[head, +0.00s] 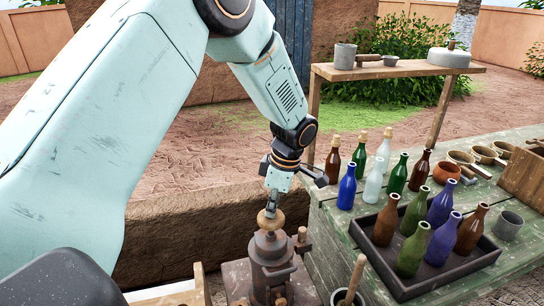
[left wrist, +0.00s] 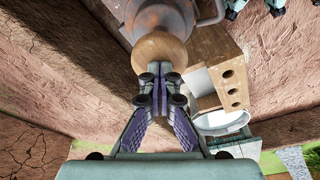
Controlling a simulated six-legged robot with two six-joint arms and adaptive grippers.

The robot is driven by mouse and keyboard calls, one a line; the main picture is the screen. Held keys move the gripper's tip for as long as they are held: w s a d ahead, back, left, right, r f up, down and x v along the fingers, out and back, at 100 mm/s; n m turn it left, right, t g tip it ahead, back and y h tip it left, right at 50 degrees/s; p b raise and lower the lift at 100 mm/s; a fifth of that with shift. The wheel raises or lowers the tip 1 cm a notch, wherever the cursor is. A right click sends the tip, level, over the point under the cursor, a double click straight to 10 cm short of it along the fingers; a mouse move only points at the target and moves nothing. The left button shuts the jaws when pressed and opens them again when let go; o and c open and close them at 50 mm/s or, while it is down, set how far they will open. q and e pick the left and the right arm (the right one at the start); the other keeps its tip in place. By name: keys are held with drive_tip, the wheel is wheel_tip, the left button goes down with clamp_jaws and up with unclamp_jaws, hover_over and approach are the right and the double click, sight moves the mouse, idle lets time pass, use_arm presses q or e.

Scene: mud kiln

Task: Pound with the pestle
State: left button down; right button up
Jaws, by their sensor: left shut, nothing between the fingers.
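A wooden stick that looks like the pestle (head: 355,275) stands tilted in a dark round pot (head: 341,298) at the bottom of the head view, cut off by the frame edge. My left gripper (head: 273,207) points down over a dark brown metal device (head: 270,252) with a round wooden knob (head: 268,219) on top. In the left wrist view, the fingers (left wrist: 160,88) are shut and empty, with their tips at the knob (left wrist: 160,50). I cannot tell whether they touch it. My right gripper is not in view.
A dark tray (head: 400,290) of bottles stands on the green bench (head: 330,222) at right, with more bottles behind it. A grey cup (head: 508,226) is beside the tray. A low mud wall (head: 190,232) runs behind the device. A raised shelf (head: 400,70) stands farther back.

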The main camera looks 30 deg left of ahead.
use_arm(q)
drive_tip(key=s+a+p+v, duration=0.1)
drive_tip(key=a+p+v, duration=0.2)
drive_tip(key=p+v, duration=0.7)
drive_tip(key=shift+a+v, duration=0.3)
drive_tip(key=shift+v, duration=4.2)
drive_tip(key=shift+s, duration=0.1)
drive_tip(key=shift+a+v, duration=0.15)
drive_tip(key=shift+v, duration=0.7)
drive_tip(key=shift+a+v, duration=0.15)
drive_tip(key=shift+v, duration=0.65)
drive_tip(key=shift+a+v, duration=0.2)
drive_tip(key=shift+v, duration=0.65)
drive_tip(key=shift+s, duration=0.25)
